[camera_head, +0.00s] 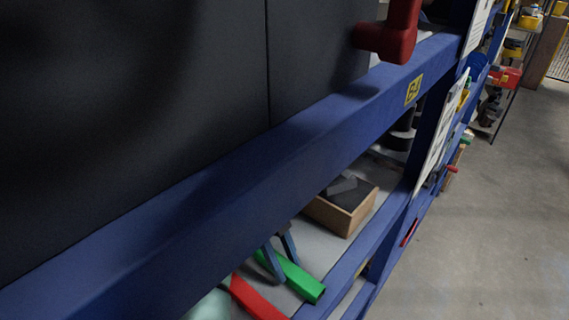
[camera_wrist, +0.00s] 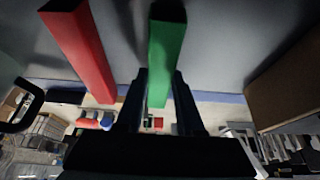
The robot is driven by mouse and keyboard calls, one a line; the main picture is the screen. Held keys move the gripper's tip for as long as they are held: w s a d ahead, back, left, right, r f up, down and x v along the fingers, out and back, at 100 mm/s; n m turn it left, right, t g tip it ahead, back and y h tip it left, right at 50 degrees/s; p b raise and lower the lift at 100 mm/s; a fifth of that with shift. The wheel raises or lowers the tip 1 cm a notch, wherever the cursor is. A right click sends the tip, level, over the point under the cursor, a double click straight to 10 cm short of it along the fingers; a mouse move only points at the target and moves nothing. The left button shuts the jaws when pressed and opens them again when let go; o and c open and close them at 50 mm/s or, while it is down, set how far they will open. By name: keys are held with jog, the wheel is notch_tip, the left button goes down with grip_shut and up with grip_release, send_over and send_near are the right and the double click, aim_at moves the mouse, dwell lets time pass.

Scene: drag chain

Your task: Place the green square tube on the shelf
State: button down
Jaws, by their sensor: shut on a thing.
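The green square tube (camera_head: 305,284) is at the lower middle of the head view, over the grey shelf board (camera_head: 318,250). In the wrist view the green tube (camera_wrist: 167,45) runs upward from between my fingers. My gripper (camera_head: 287,268) is shut on it, one dark finger on each side; the gripper (camera_wrist: 158,75) also shows in the wrist view. The tube lies flat, close to the board; I cannot tell whether it touches it. The shelf surface (camera_wrist: 222,45) fills the upper part of the wrist view. The tube's rear part is hidden behind the blue beam in the head view.
A red square tube (camera_head: 257,300) lies left of the green one, apart from it in the wrist view (camera_wrist: 80,48). A wooden box (camera_head: 343,212) with grey pieces stands to the right. A blue beam (camera_head: 230,190) crosses above. Bare board lies between tube and box.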

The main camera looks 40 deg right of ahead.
jog(key=shift+r, duration=0.1)
jog(key=c, duration=0.5)
grip_release()
jog(key=shift+v, duration=3.75)
